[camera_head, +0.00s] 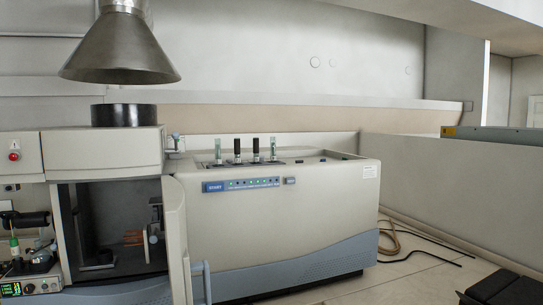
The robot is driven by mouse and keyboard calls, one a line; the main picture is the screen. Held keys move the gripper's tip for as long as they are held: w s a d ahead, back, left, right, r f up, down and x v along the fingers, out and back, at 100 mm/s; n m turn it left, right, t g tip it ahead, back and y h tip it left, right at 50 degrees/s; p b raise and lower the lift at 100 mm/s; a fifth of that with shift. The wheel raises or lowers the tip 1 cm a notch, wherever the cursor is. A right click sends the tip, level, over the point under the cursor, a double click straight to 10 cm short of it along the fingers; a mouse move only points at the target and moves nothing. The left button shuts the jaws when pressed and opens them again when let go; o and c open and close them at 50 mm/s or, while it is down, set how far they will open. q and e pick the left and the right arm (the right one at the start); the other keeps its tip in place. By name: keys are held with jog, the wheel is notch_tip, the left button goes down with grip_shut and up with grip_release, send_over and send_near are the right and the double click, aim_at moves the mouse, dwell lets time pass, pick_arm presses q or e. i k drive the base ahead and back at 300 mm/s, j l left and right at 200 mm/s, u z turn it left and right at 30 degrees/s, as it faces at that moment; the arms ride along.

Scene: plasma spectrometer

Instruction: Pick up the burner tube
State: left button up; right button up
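I cannot pick out the burner tube with certainty. The spectrometer (270,225) stands in the middle left, with its front compartment (122,212) open. Inside the compartment are a coppery coil-like part (133,238) and a small dark part on the floor, both too small to identify. The compartment door (178,235) is swung open towards me at the compartment's right side. Several upright vials or tubes, some dark and some clear green (273,150), stand in the top of the spectrometer. Neither of my grippers shows in the head view.
A metal exhaust hood (120,50) hangs over a black round collar (124,115). A small device with a lit display (28,278) stands at the lower left. Cables (420,252) lie on the bench right of the spectrometer. A black object (505,290) sits at the lower right.

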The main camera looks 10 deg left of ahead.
aim_at(218, 154)
jog(key=u, duration=0.5)
jog(key=i+u, duration=0.15)
jog(key=u, duration=0.25)
jog(key=i+l+u, duration=0.15)
jog(key=u, duration=0.25)
jog(key=i+l+u, duration=0.1)
jog(key=u, duration=0.3)
jog(key=i+l+u, duration=0.1)
jog(key=l+u, duration=0.25)
jog(key=j, duration=0.1)
